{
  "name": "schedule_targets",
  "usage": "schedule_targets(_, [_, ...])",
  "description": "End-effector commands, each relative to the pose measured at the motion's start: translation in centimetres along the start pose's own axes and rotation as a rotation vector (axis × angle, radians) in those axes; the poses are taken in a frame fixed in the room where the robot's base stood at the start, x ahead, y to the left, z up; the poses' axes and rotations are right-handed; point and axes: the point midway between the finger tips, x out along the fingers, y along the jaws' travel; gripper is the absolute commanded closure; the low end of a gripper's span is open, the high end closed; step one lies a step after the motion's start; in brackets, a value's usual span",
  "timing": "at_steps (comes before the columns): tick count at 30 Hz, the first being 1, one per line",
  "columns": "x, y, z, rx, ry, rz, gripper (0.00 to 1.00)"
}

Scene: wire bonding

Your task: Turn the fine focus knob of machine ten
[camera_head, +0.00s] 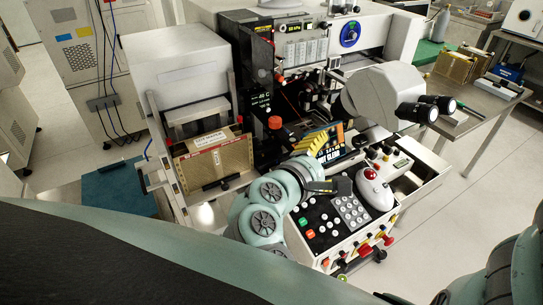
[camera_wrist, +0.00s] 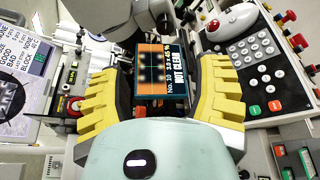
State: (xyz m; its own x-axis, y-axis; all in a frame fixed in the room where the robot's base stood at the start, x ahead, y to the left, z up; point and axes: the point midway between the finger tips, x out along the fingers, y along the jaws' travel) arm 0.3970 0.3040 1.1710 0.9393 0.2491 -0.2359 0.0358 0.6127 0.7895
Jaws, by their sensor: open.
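The machine (camera_head: 185,62) is a wire bonder with a white microscope head (camera_head: 382,92) and two black eyepieces (camera_head: 412,113). I cannot tell which part is the fine focus knob, and no machine number is readable. My gripper (camera_head: 328,160) is over the front of the machine, left of the microscope and beside the monitor. In the wrist view its yellow ribbed fingers (camera_wrist: 160,72) are spread wide with nothing between them.
A control panel with a keypad (camera_head: 350,210) and a white trackball unit with a red ball (camera_head: 374,185) lie right of my gripper. Red and yellow knobs (camera_head: 365,250) line the front edge. A brown framed magazine (camera_head: 215,160) stands left. A steel side table (camera_head: 470,100) is at right.

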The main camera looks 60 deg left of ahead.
Motion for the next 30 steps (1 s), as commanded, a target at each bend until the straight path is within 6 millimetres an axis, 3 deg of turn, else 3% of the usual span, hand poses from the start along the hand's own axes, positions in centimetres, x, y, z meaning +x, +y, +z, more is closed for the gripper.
schedule_targets(3, [-0.7, -0.7, 0.0, -0.011, -0.015, -0.016, 0.36])
schedule_targets(8, [0.2, -0.6, 0.3, -0.014, -0.024, -0.022, 0.36])
schedule_targets(30, [11.7, -0.7, 0.6, -0.012, -0.021, -0.022, 0.36])
